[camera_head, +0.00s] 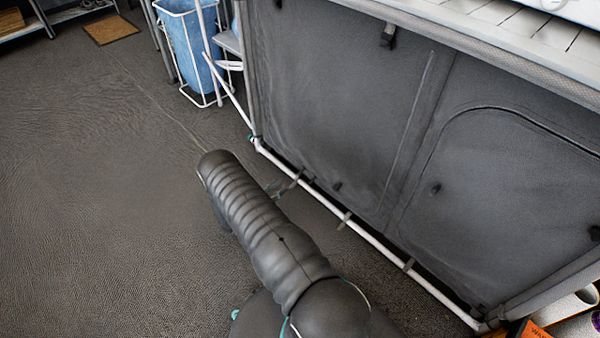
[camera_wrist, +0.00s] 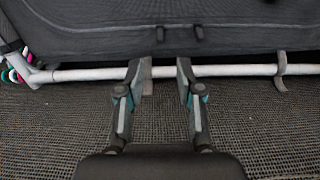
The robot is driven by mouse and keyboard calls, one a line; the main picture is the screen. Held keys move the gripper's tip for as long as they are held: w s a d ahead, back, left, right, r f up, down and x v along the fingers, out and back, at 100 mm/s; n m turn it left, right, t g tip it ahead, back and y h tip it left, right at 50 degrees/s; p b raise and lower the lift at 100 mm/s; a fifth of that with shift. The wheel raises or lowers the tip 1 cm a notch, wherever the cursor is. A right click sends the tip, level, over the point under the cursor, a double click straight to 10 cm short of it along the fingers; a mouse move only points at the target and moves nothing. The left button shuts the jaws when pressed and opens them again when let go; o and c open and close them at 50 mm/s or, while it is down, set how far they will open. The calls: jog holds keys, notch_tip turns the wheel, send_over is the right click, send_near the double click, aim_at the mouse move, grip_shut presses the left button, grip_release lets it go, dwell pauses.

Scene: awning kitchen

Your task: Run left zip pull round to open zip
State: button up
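A grey fabric cupboard front (camera_head: 330,110) has a left panel and a right panel with an arched zip seam (camera_head: 432,140). Small dark tabs that look like zip pulls show at the left panel's lower edge (camera_head: 337,187), on the right panel (camera_head: 436,189) and at the far right (camera_head: 595,233). In the wrist view, one dark tab (camera_wrist: 160,35) and another dark tab (camera_wrist: 198,32) hang low on the fabric (camera_wrist: 100,37). I cannot tell which is the left pull. My gripper (camera_wrist: 166,78) is open and empty, below these tabs, its fingertips over the white pole. My arm mostly hides it in the head view.
A white pole (camera_head: 376,243) runs along the cupboard's foot with straps around it, including one strap (camera_wrist: 280,68) right of my gripper. A blue bin (camera_head: 187,45) in a white frame stands upper left. An orange sign (camera_head: 533,329) is lower right. The left floor is clear.

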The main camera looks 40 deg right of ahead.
aim_at(298, 173)
jog(key=d, duration=0.7)
jog(key=w+d, duration=0.1)
jog(key=d, duration=0.3)
jog(key=shift+d, duration=0.3)
grip_shut()
